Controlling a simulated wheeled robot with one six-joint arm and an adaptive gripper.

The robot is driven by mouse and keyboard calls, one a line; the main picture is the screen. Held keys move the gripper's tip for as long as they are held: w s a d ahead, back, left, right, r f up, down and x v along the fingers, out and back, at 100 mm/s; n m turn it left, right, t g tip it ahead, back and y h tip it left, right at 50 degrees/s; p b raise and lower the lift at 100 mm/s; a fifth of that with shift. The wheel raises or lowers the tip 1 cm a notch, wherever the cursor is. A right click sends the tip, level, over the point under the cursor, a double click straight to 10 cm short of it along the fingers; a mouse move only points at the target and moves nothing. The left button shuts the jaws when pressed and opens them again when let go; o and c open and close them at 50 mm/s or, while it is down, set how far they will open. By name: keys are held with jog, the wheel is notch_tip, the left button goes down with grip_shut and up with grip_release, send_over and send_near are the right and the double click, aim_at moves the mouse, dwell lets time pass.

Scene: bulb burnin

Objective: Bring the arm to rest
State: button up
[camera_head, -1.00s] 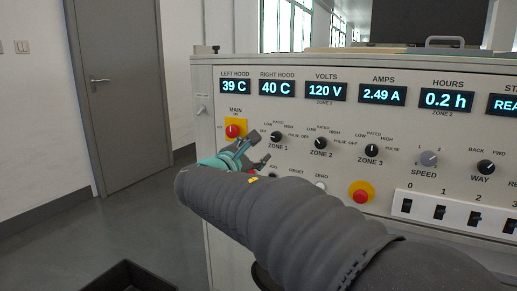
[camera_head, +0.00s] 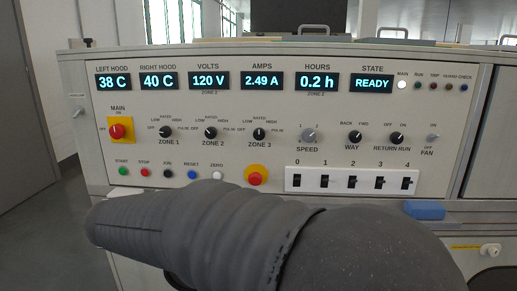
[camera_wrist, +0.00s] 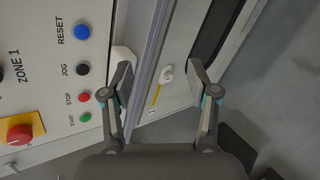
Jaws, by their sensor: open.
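My gripper (camera_wrist: 158,78) shows in the wrist view with its two fingers spread wide and nothing between them. The grey panel edge and a white knob lie beyond the gap. In the head view my dark sleeved arm crosses the lower left and middle, below the control panel (camera_head: 440,115), and my gripper is out of sight. The left finger appears near the panel's button row; I cannot tell whether it touches.
The red main switch (camera_head: 117,131) and emergency button (camera_head: 255,178) are on the panel, with a row of rocker switches (camera_head: 352,181). A blue block (camera_head: 424,209) rests on the ledge at right. Grey floor (camera_wrist: 285,120) is open beside the cabinet.

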jog(key=s+d+f+m+g, duration=0.1)
jog(key=s+d+m, duration=0.5)
jog(key=d, duration=0.6)
jog(key=s+d+f+m+g+y, duration=0.1)
jog(key=s+d+f+m+g, duration=0.1)
jog(key=s+d+m, duration=0.5)
jog(key=s+d+f+m+g+y, duration=0.1)
jog(key=s+d+m, duration=0.6)
jog(key=d, duration=0.9)
jog(key=s+g, duration=0.1)
jog(key=s, duration=0.2)
jog(key=shift+s+d+f, duration=0.2)
jog(key=shift+d+f, duration=0.1)
jog(key=shift+d, duration=0.05)
